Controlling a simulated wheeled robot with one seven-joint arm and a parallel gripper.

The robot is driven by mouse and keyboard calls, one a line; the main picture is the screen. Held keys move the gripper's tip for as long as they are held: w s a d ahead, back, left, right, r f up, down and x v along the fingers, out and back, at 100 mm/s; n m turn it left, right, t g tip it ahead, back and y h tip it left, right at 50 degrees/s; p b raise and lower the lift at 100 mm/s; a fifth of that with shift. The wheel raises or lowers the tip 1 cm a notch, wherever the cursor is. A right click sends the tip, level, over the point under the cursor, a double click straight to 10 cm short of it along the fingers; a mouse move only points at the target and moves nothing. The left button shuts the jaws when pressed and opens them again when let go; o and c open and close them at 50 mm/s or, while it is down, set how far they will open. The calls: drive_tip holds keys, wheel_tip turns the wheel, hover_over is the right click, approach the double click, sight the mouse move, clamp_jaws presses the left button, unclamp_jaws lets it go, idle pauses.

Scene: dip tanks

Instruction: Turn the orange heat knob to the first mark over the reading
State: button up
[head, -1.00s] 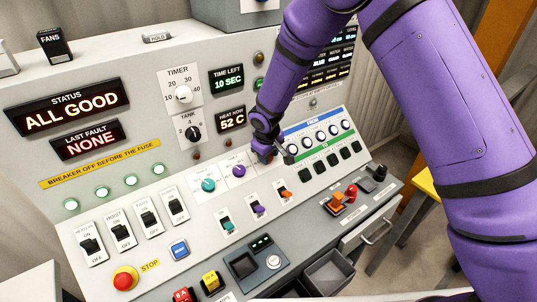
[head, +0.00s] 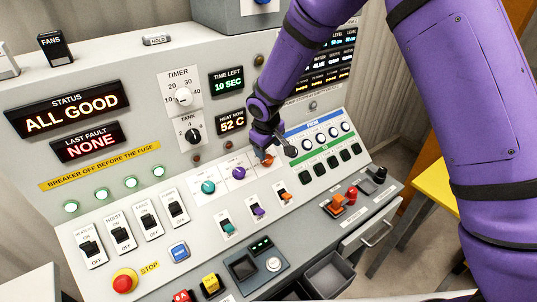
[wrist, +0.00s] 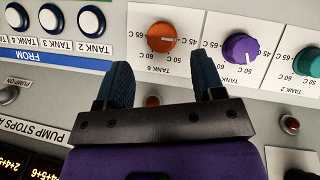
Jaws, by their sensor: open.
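The orange heat knob (wrist: 162,37), labelled Tank 6, is on the panel in the wrist view, which sees the panel upside down. Its white pointer line points to the right of that picture, about at the 45 C mark. In the head view the knob (head: 267,160) shows just below my gripper (head: 276,149). In the wrist view my gripper (wrist: 163,66) is open and empty, its two dark fingers apart below the knob in the picture. I cannot tell if a finger touches it. The heat display (head: 231,121) reads 52 C.
A purple knob (wrist: 241,48) and a teal knob (wrist: 309,62) sit in a row beside the orange one. White tank buttons (wrist: 91,20) stand on its other side. An orange switch (head: 283,193) is below the knob. Small indicator lamps (wrist: 152,101) dot the panel.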

drive_tip(key=shift+v, duration=2.75)
drive_tip(key=s+d+r+m, duration=0.1)
drive_tip(key=s+d+r, duration=0.2)
drive_tip(key=d+r, duration=0.35)
drive_tip(key=s+d+r+m+t, duration=0.1)
drive_tip(key=s+d+r+m, duration=0.15)
drive_tip(key=d+r, duration=0.4)
drive_tip(key=s+d+r+m, duration=0.1)
drive_tip(key=s+d+r, duration=0.2)
drive_tip(key=d+r, duration=0.35)
drive_tip(key=s+d+r+m, duration=0.2)
drive_tip(key=s+d, duration=0.3)
drive_tip(key=s, duration=0.6)
drive_tip(key=s+d+r+m+t, duration=0.1)
drive_tip(key=s+d+r, duration=0.4)
drive_tip(key=s, duration=0.7)
drive_tip(key=shift+s+d+r+m, duration=0.3)
drive_tip(key=shift+s+m, duration=0.05)
drive_tip(key=shift+m, duration=0.5)
